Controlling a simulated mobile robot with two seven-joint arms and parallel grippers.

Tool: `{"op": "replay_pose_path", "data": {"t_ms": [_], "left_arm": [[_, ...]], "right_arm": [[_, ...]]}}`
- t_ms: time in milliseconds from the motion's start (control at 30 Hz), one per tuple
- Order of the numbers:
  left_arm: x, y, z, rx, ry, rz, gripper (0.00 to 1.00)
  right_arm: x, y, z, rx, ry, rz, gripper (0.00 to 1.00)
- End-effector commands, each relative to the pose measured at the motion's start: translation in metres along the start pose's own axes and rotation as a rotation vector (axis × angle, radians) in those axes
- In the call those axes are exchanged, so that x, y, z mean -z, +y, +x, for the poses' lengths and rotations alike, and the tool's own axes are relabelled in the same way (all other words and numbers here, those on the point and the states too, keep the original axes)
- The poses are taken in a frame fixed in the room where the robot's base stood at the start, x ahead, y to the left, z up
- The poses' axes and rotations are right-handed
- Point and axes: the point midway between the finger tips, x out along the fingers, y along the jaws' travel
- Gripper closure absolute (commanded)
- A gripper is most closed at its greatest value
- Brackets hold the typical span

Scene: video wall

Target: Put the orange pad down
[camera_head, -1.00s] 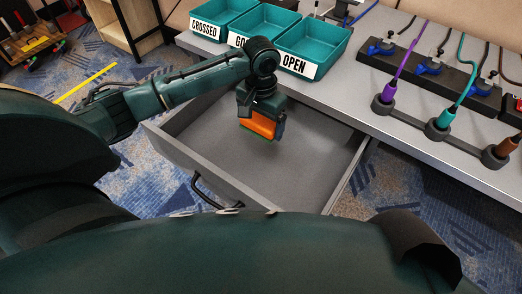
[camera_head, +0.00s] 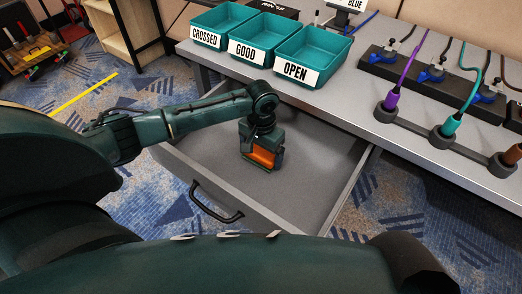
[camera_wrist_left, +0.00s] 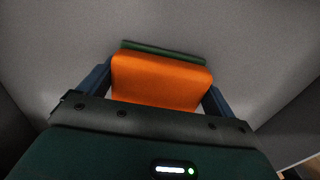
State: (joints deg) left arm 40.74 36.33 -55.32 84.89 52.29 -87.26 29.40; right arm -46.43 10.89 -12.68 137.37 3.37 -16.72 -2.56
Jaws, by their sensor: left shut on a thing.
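The orange pad (camera_head: 263,157) is between the fingers of my left gripper (camera_head: 262,163), inside the open grey drawer (camera_head: 310,185). In the left wrist view the orange pad (camera_wrist_left: 160,80) has a dark green strip along its far edge, and a finger of my left gripper (camera_wrist_left: 160,92) lies on each side of it. The gripper points down and is shut on the pad, low over the drawer floor. I cannot tell whether the pad touches the floor. My right gripper is not in view.
Teal trays labelled CROSSED (camera_head: 222,20), GOOD (camera_head: 262,33) and OPEN (camera_head: 318,52) stand on the grey desk (camera_head: 365,115) behind the drawer. Purple (camera_head: 391,98), teal (camera_head: 446,128) and brown plugs sit at the right. The drawer floor around the gripper is bare.

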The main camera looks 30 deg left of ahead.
Motion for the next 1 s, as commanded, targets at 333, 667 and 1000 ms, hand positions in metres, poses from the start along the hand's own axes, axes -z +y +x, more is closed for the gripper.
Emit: {"op": "replay_pose_path", "data": {"t_ms": [333, 667, 1000], "left_arm": [[-0.002, 0.002, 0.005, -0.001, -0.006, 0.002, 0.00], [-0.001, 0.002, -0.028, -0.003, -0.003, 0.004, 0.00], [0.000, 0.001, -0.100, -0.001, 0.000, 0.001, 0.00]], "right_arm": [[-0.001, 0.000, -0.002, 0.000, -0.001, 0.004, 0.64], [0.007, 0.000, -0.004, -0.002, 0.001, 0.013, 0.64], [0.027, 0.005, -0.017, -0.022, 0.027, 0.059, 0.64]]}}
